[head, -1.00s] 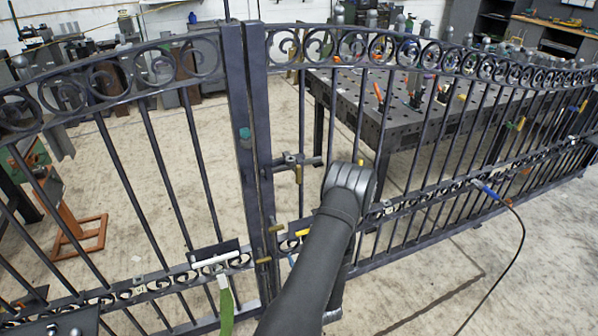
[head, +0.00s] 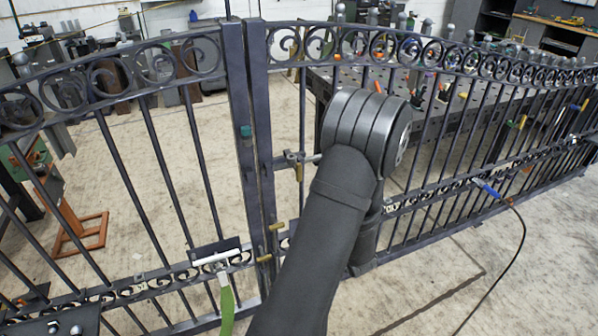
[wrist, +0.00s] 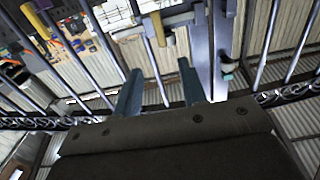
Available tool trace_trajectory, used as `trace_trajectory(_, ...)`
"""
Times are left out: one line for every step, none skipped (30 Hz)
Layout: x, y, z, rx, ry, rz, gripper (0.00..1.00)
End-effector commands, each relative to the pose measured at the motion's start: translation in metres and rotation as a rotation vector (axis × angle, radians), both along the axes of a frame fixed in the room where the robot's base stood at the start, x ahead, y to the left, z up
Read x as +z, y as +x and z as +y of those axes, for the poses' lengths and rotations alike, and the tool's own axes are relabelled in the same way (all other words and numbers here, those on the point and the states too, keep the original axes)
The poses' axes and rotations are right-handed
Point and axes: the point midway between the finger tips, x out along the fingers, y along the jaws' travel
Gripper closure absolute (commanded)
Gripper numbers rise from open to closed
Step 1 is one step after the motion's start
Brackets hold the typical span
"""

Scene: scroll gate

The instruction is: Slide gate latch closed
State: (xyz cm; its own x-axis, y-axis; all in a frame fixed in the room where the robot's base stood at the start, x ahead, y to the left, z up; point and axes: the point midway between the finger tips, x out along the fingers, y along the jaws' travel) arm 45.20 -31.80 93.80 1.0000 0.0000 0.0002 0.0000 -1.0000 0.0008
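The dark metal gate has two leaves whose posts (head: 248,150) meet in the middle of the head view. A latch (head: 296,158) with a horizontal bar and a brass-coloured part sits on the right-hand post at mid-height. My arm hides the right end of its bar. In the wrist view, grey and brass-coloured latch parts (wrist: 165,22) show at the top, beyond my fingertips. In the head view my gripper is hidden behind my arm.
A green-handled tool (head: 226,300) hangs on the left leaf. A blue-ended cable (head: 487,188) hangs on the right leaf. A perforated worktable (head: 330,80) stands behind the gate. A small teal piece (head: 245,132) is on the left post.

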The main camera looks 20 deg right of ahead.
Motion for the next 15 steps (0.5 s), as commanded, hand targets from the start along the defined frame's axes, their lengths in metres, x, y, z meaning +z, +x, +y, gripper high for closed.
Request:
trace_trajectory(0.0, 0.009, 0.001, 0.004, -0.001, 0.0, 0.62)
trace_trajectory(0.0, 0.015, 0.002, 0.004, 0.0, 0.0, 0.62)
trace_trajectory(0.0, 0.024, 0.001, 0.005, -0.001, -0.001, 0.62)
trace_trajectory(0.0, 0.03, 0.002, 0.005, 0.0, 0.0, 0.62)
trace_trajectory(-0.001, 0.037, 0.002, 0.004, 0.0, 0.0, 0.62)
trace_trajectory(0.0, 0.046, 0.002, 0.005, -0.001, 0.0, 0.62)
trace_trajectory(-0.001, 0.053, 0.002, 0.004, -0.001, 0.0, 0.62)
trace_trajectory(0.0, 0.059, 0.001, 0.004, -0.002, 0.0, 0.62)
trace_trajectory(0.0, 0.068, 0.002, 0.004, -0.002, 0.0, 0.62)
trace_trajectory(0.0, 0.075, 0.002, 0.003, -0.001, -0.001, 0.62)
trace_trajectory(-0.001, 0.081, 0.002, 0.004, -0.001, 0.0, 0.62)
trace_trajectory(-0.001, 0.09, 0.001, 0.003, -0.001, 0.0, 0.62)
trace_trajectory(-0.001, 0.097, 0.001, 0.003, -0.001, 0.0, 0.62)
trace_trajectory(-0.001, 0.103, 0.002, 0.003, -0.001, 0.0, 0.62)
trace_trajectory(-0.001, 0.111, 0.001, 0.002, -0.002, 0.0, 0.62)
